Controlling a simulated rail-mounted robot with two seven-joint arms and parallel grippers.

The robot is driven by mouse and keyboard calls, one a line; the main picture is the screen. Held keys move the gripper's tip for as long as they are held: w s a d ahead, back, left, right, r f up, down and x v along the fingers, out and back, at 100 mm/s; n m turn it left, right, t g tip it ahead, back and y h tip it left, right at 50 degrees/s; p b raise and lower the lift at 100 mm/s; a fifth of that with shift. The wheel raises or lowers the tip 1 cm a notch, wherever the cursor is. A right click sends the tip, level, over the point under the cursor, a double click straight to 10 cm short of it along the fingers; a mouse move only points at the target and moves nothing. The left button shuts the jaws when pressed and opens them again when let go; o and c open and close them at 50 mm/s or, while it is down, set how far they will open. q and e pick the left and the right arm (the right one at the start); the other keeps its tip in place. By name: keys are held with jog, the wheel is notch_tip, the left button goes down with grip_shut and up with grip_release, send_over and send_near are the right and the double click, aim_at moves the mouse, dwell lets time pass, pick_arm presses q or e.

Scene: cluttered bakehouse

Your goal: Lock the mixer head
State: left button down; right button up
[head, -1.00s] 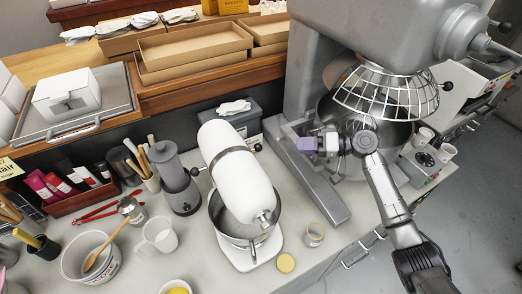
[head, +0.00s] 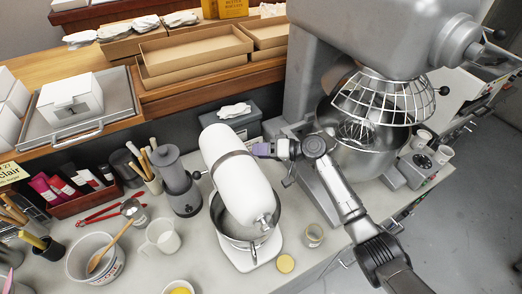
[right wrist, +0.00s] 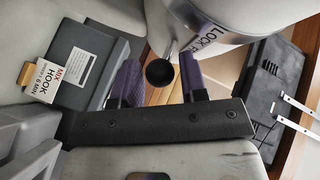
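The white stand mixer has its white head (head: 232,165) over a metal bowl (head: 240,238). My right gripper (head: 264,150) is at the right side of the mixer head, near its rear. In the right wrist view the mixer body (right wrist: 225,20) carries a partly cut-off "LOCK" label. A black ball knob (right wrist: 160,73) on a short metal stem shows between the two purple finger pads of my right gripper (right wrist: 158,82). The fingers stand apart, with gaps beside the knob; whether they touch it I cannot tell. In the head view this knob is hidden by the gripper. My left gripper is not seen.
A grey grinder (head: 178,180) and a white mug (head: 160,235) stand left of the stand mixer. A grey box (head: 232,125) is behind it.

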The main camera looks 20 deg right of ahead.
jog(key=shift+c, duration=0.4)
grip_shut()
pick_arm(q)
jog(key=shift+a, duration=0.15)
